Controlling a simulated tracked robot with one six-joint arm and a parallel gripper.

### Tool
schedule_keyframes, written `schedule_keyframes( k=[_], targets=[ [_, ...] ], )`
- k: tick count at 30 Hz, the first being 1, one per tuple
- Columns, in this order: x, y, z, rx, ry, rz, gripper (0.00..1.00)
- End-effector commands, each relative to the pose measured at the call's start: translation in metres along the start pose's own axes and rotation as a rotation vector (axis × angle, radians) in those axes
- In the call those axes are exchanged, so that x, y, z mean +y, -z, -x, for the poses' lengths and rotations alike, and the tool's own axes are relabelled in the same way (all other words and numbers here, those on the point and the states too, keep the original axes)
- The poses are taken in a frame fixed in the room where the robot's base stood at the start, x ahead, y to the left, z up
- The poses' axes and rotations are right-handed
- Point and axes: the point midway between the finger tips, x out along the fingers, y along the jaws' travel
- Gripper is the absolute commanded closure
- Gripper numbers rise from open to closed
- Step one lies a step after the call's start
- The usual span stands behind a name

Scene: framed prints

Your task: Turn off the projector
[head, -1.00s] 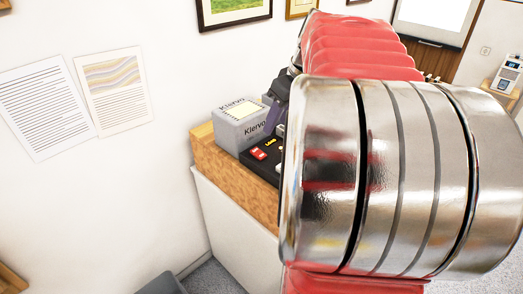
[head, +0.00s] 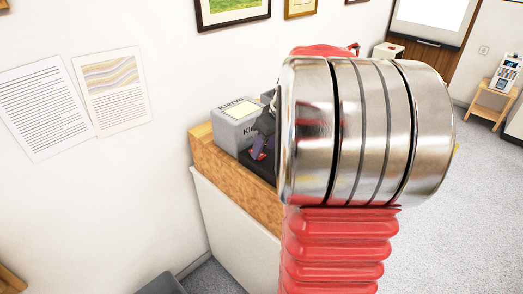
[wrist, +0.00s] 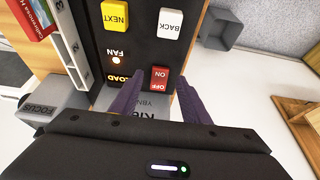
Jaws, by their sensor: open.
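The projector has a grey body (head: 236,127) with a "Kiervo" label and a black control panel (wrist: 135,48), on a wooden cabinet. In the wrist view the panel carries a red ON/OFF switch (wrist: 160,78), a yellow NEXT button (wrist: 115,16), a white BACK button (wrist: 170,23) and a glowing FAN light (wrist: 116,60). My gripper (wrist: 161,82) is open and empty, its purple fingers on either side of the red switch. Whether they touch the panel, I cannot tell. In the head view my arm hides most of the panel.
The cabinet's wooden top (head: 240,185) stands against the white wall.

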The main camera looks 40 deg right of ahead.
Motion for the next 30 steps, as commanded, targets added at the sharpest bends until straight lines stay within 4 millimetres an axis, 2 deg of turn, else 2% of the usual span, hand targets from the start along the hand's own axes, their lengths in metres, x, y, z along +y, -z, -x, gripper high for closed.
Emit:
schedule_keyframes(
  k=[6,14,30],
  targets=[
    [0.000,0.000,-0.015,0.000,-0.001,0.000,0.58],
    [0.000,0.000,-0.016,0.000,-0.001,0.001,0.58],
    [0.000,0.000,-0.016,0.000,-0.001,0.001,0.94]
  ],
)
